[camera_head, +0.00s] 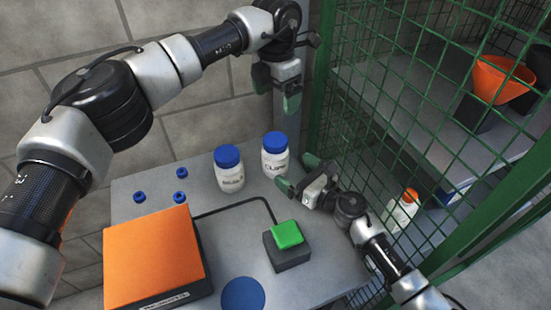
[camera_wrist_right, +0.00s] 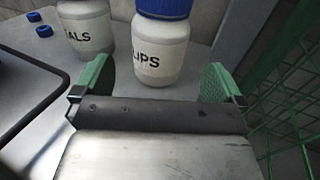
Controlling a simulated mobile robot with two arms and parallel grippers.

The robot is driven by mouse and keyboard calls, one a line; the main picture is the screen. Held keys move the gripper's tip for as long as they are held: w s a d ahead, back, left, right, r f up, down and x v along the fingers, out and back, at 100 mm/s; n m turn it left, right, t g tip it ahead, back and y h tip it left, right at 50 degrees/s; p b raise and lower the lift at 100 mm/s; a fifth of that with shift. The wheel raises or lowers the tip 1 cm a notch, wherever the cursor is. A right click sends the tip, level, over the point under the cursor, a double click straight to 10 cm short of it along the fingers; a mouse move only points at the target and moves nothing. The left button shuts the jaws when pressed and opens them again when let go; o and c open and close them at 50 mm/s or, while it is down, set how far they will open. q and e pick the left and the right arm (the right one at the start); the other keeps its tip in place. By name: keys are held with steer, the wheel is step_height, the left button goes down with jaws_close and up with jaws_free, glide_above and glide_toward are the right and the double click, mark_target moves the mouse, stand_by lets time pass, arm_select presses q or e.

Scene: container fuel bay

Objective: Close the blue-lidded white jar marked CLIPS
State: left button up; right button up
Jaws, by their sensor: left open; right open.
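The white CLIPS jar (camera_head: 275,164) stands upright on the grey table, with its blue lid (camera_head: 275,142) on top. I cannot tell how tightly the lid sits. My right gripper (camera_head: 298,174) is open, low at the jar's front right. In the right wrist view the jar (camera_wrist_right: 160,52) stands just ahead, in line with the gap between the right fingers (camera_wrist_right: 158,82), with space on both sides; the lid (camera_wrist_right: 165,7) is cut off at the top edge. My left gripper (camera_head: 277,90) is open and empty, pointing down above and behind the jar.
A similar blue-lidded SEALS jar (camera_head: 230,178) stands close left. Several small blue rings (camera_head: 181,173) lie further left. An orange-topped box (camera_head: 152,256), a green button box (camera_head: 287,235) with a cable and a blue disc (camera_head: 243,295) are in front. Green mesh (camera_head: 400,110) borders the right.

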steer(key=shift+v, duration=1.55)
